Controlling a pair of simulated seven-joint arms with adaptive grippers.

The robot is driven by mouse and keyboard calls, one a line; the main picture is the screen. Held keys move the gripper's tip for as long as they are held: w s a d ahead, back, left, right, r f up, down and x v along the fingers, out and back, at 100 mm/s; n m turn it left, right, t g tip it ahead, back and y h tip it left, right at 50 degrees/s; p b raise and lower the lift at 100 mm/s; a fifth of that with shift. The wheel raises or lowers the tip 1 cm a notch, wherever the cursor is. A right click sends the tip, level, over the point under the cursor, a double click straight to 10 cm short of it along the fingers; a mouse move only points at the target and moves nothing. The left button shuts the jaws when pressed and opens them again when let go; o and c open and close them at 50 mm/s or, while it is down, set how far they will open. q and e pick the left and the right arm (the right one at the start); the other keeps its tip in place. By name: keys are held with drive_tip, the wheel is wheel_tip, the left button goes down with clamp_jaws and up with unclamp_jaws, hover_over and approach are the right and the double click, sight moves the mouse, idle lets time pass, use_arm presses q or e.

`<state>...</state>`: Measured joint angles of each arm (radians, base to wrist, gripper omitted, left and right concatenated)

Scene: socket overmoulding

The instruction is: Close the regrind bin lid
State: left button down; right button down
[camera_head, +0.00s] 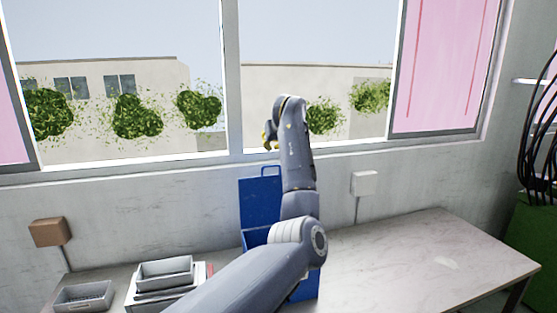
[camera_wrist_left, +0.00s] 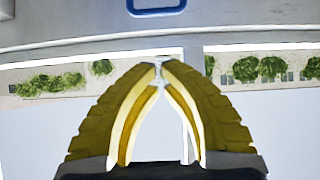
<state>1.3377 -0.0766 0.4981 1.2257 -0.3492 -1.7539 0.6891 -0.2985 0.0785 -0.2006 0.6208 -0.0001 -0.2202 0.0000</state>
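The blue regrind bin (camera_head: 305,289) stands on the table behind my left arm, which hides much of it. Its blue lid (camera_head: 259,203) stands open, upright near the wall, with a loop handle at its top edge. The handle also shows at the top edge of the left wrist view (camera_wrist_left: 158,12). My left gripper (camera_head: 268,141) is raised above the lid, in front of the window, apart from it. In the wrist view its yellow fingers (camera_wrist_left: 160,70) meet at the tips with nothing visible held. My right gripper is not in view.
Grey trays (camera_head: 164,273) and a smaller grey tray (camera_head: 84,296) lie left of the bin. The tabletop (camera_head: 420,262) to the right is clear. A wall with a window runs behind the table. A green cabinet (camera_head: 530,245) with black cables stands at the far right.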

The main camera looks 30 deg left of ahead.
use_arm(q)
drive_tip(key=x, duration=1)
drive_tip(key=shift+m, duration=0.3)
drive_tip(key=shift+s+d+f, duration=0.25)
drive_tip(key=shift+s+d, duration=0.4)
drive_tip(key=shift+d, duration=0.1)
drive_tip(key=shift+s+d+f, duration=0.3)
drive_tip(key=shift+s+d, duration=0.3)
drive_tip(key=shift+d, duration=0.15)
drive_tip(key=shift+s+d, duration=0.1)
drive_tip(key=shift+s, duration=0.05)
